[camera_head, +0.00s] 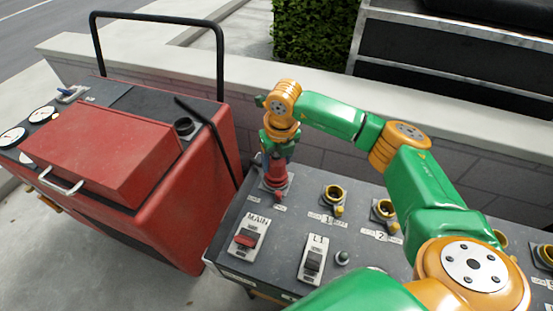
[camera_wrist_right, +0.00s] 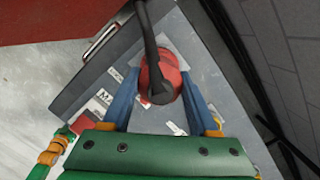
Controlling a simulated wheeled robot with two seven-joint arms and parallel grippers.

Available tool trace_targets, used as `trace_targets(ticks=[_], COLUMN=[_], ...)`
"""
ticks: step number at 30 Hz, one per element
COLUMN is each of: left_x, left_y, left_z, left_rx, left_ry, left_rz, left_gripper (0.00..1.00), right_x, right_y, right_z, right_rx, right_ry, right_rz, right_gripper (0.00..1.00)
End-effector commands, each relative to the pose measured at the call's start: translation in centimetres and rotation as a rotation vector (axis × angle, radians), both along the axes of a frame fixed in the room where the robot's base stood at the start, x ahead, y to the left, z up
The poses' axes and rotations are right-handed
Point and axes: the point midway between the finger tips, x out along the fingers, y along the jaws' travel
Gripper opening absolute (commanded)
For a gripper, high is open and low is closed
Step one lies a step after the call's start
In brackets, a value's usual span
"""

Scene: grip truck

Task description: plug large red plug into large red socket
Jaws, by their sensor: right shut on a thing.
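My right gripper (camera_head: 277,152) points down over the far left corner of the grey power panel. In the right wrist view, its blue fingers (camera_wrist_right: 160,92) are shut on the large red plug (camera_wrist_right: 158,80), one on each side. A thick black cable (camera_wrist_right: 148,35) runs up from the plug. In the head view, red parts (camera_head: 274,174) show below the fingers, at the large red socket's square grey plate (camera_head: 277,190). The plug is upright over the socket, at or in its mouth; how deep it sits is hidden.
The grey panel (camera_head: 228,262) carries a MAIN switch (camera_head: 246,238), an L1 switch (camera_head: 313,260) and several yellow sockets, one nearby (camera_head: 333,193). A red machine (camera_head: 190,215) with a black handle bar stands to the left. A low wall (camera_head: 330,140) runs behind.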

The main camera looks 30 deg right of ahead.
Motion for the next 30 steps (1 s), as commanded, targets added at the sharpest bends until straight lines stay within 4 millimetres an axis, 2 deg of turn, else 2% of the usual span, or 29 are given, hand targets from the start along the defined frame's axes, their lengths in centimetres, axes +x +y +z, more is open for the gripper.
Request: trace_targets(ticks=[10, 11, 14, 15, 21, 22, 30], left_x=[0.0, 0.0, 0.0, 0.0, 0.01, 0.01, 0.01], left_y=[0.0, 0.0, -0.01, -0.01, -0.02, -0.02, -0.03], left_z=[-0.58, -0.57, -0.5, -0.5, -0.5, -0.51, -0.43], left_rx=[0.0, 0.0, 0.0, 0.0, 0.0, 0.0, 0.0], left_ry=[0.0, 0.0, 0.0, 0.0, 0.0, 0.0, 0.0], left_rz=[0.0, 0.0, 0.0, 0.0, 0.0, 0.0, 0.0], left_gripper=[0.5, 0.5, 0.5, 0.5, 0.5, 0.5, 0.5], right_x=[0.02, 0.02, 0.01, 0.01, 0.0, -0.01, -0.01], right_y=[0.01, 0.01, 0.01, 0.01, 0.0, 0.0, 0.0], right_z=[-0.7, -0.68, -0.62, -0.62, -0.63, -0.66, -0.55], right_rx=[0.0, 0.0, 0.0, 0.0, 0.0, 0.0, 0.0], right_ry=[-0.001, -0.001, -0.001, -0.001, 0.0, 0.001, 0.0], right_rz=[0.0, 0.0, 0.0, 0.0, 0.0, 0.0, 0.0], right_gripper=[0.0, 0.63, 0.9, 0.95, 0.95, 1.0, 1.0])
